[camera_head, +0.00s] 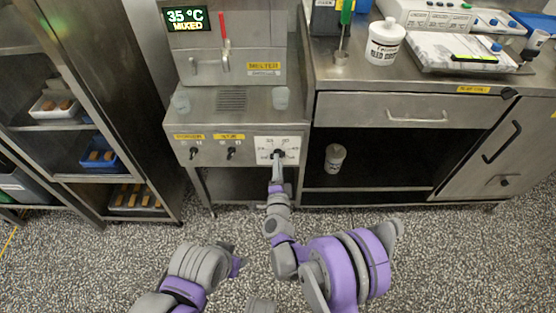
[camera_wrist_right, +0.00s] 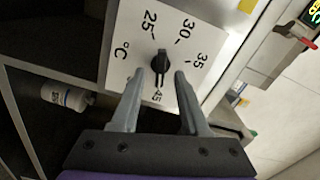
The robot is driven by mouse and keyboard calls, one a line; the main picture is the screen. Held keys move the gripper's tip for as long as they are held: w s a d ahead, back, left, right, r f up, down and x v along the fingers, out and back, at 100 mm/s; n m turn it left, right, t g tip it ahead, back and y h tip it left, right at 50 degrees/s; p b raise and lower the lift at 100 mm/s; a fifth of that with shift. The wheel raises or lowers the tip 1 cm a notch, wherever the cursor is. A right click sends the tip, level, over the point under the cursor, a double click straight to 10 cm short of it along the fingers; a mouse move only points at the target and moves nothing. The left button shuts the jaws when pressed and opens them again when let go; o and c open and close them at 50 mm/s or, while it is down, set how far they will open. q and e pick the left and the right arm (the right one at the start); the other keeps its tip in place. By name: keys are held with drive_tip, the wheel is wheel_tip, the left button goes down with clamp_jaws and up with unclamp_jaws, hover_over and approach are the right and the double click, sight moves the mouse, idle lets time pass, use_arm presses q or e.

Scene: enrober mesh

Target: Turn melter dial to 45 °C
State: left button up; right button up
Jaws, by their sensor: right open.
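The melter dial is a black knob (camera_wrist_right: 161,62) on a white plate (camera_wrist_right: 125,50) marked 25, 30, 35 and °C; a smaller mark below the knob looks like 45. In the head view the dial plate (camera_head: 290,143) is on the right of the melter's front panel. The melter display (camera_head: 186,18) reads 35 °C MIXED. My right gripper (camera_wrist_right: 160,74) is open, its fingertips on either side of the knob; contact cannot be told. In the head view my right gripper (camera_head: 278,165) partly covers the plate. My left arm shows at the bottom, without a visible gripper.
Two more switches (camera_head: 194,153) sit left of the dial on the same panel. Cups (camera_head: 281,97) stand on the melter's ledge. A steel counter with an open shelf (camera_head: 380,188) is to the right, and a rack with trays (camera_head: 62,126) to the left. Speckled floor lies in front.

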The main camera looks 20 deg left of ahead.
use_arm(q)
drive_tip(key=shift+s+r+p, duration=0.1)
drive_tip(key=shift+r+p, duration=0.45)
drive_tip(key=shift+r, duration=0.1)
use_arm(e)
drive_tip(key=v, duration=0.8)
drive_tip(key=shift+s, duration=0.3)
drive_tip(key=shift+d+r, duration=0.1)
drive_tip(key=s+d+r+n+g, duration=0.2)
drive_tip(key=d+r+n+g, duration=0.4)
drive_tip(key=d+r+n, duration=0.4)
drive_tip(key=s+d+f+n+g+h, duration=0.25)
drive_tip(key=s+d+g+h, duration=0.35)
drive_tip(key=s+d, duration=1.65)
use_arm(q)
wheel_tip(320, 180, up, 27)
drive_tip(key=w+t+p, duration=0.1)
drive_tip(key=p, duration=2.2)
drive_tip(key=shift+f, duration=0.15)
use_arm(e)
wheel_tip(320, 180, up, 26)
drive_tip(key=a+y, duration=0.1)
drive_tip(key=shift+m, duration=0.35)
